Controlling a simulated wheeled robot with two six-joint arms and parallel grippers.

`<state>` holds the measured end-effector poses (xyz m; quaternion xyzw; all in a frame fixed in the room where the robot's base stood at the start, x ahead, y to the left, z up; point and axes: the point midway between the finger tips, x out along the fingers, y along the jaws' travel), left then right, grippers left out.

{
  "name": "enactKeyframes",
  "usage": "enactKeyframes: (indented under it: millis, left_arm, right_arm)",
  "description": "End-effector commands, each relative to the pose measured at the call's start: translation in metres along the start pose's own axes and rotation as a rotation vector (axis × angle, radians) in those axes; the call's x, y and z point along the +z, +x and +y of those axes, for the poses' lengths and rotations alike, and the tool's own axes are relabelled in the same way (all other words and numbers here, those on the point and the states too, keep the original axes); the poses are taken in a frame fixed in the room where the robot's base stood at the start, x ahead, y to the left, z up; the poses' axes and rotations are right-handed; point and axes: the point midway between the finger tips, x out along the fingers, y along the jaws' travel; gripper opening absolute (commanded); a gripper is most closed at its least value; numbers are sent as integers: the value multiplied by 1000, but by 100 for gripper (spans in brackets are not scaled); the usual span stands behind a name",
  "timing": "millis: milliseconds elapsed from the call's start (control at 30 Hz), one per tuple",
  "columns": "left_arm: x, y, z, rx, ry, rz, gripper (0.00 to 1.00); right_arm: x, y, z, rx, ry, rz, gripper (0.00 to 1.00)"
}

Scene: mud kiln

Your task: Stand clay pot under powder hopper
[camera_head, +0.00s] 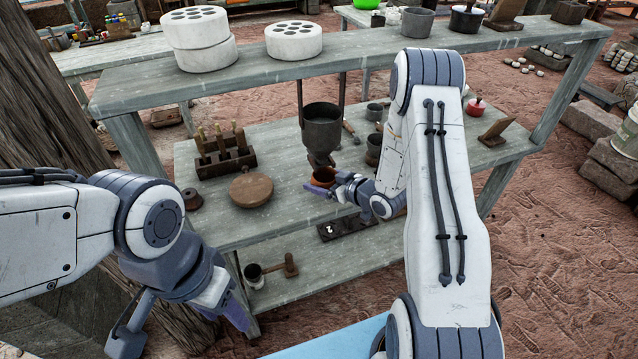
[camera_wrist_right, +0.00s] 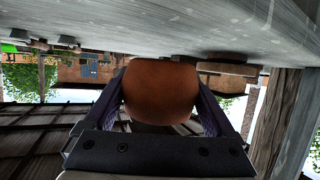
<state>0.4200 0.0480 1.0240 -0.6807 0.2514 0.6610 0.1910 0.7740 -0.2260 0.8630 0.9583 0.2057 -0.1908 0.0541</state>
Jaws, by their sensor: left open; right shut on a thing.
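The clay pot (camera_head: 325,175) is a small reddish-brown vessel just below the spout of the dark powder hopper (camera_head: 322,128). My right gripper (camera_head: 330,187) is shut on the pot from the near side. In the right wrist view, which is upside down, the pot (camera_wrist_right: 160,90) sits between both fingers, its base close to the grey shelf surface. I cannot tell whether it touches the shelf. The pot's near side is partly hidden by the gripper in the head view. My left gripper (camera_head: 182,330) is open and empty, low at the left, in front of the bench.
Dark pots stand right of the hopper. White perforated blocks (camera_head: 294,40) sit on the upper shelf. A mallet (camera_head: 290,265) lies below.

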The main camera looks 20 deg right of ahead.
Motion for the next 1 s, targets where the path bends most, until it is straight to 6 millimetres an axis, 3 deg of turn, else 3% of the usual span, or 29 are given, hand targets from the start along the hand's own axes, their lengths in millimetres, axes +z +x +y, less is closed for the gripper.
enactKeyframes:
  millis: [167, 400, 867, 900, 1000]
  left_arm:
    - [0, -3, 0, 0, 0, 0, 50]
    - [0, -8, 1, 0, 0, 0, 50]
    - [0, -3, 0, 0, 0, 0, 50]
    - [0, -5, 0, 0, 0, 0, 50]
    - [0, -5, 0, 0, 0, 0, 50]
  right_arm:
    - [-5, 14, 0, 0, 1, 1, 14]
    - [22, 26, -1, 1, 3, -1, 14]
    - [31, 29, -1, 1, 0, 1, 14]
    - [30, 29, -1, 1, 0, 0, 100]
    - [30, 29, -1, 0, 1, -1, 100]
